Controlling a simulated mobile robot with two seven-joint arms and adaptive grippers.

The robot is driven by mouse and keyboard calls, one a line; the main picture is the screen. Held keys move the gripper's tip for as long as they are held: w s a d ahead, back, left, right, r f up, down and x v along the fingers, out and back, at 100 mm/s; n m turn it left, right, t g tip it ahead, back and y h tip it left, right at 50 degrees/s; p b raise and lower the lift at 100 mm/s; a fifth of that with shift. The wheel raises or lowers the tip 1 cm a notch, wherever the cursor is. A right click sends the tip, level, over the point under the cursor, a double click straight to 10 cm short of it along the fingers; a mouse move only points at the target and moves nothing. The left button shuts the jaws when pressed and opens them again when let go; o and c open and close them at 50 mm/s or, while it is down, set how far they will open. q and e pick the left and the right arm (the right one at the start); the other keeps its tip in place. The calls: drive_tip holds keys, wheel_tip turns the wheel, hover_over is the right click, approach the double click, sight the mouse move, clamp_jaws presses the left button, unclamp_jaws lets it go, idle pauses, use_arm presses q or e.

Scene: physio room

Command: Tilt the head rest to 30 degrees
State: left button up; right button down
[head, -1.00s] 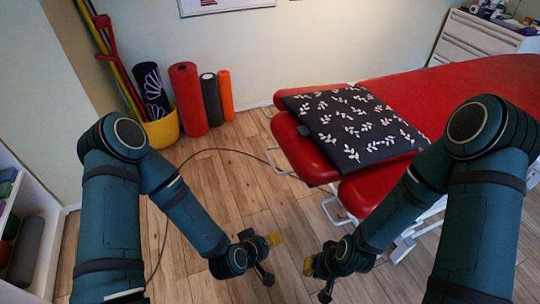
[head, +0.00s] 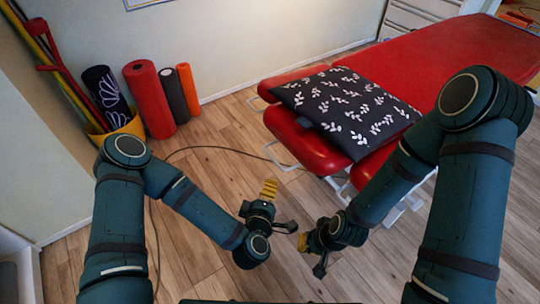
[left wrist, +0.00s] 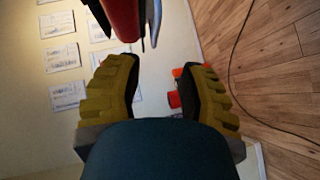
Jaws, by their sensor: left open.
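The treatment table's red head rest (head: 300,140) is the padded end section nearest my grippers, partly covered by a dark leaf-patterned pillow (head: 345,105). A metal loop (head: 281,160) shows at its near edge. I cannot read the head rest's angle. My left gripper (head: 278,208) is open and empty, left of and apart from the head rest. In the left wrist view its yellow fingers (left wrist: 165,80) are wide apart; a red padded part (left wrist: 121,18) and a grey metal bar (left wrist: 152,18) show at the top, beyond them. My right gripper (head: 312,254) is near the left one; its finger gap is unclear.
The red main table top (head: 450,60) runs to the upper right. Several foam rolls, among them a red one (head: 149,98), stand by the wall with a yellow bin (head: 125,130). A dark cable (head: 205,149) lies on the otherwise clear wooden floor.

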sight(274, 159)
use_arm(q)
drive_tip(key=x, duration=0.4)
drive_tip(key=b+x, duration=0.1)
drive_tip(key=x, duration=0.9)
drive_tip(key=shift+w+a+r+b, duration=0.1)
drive_tip(key=shift+a+r+b, duration=0.2)
drive_tip(key=shift+a+b, duration=0.1)
clamp_jaws()
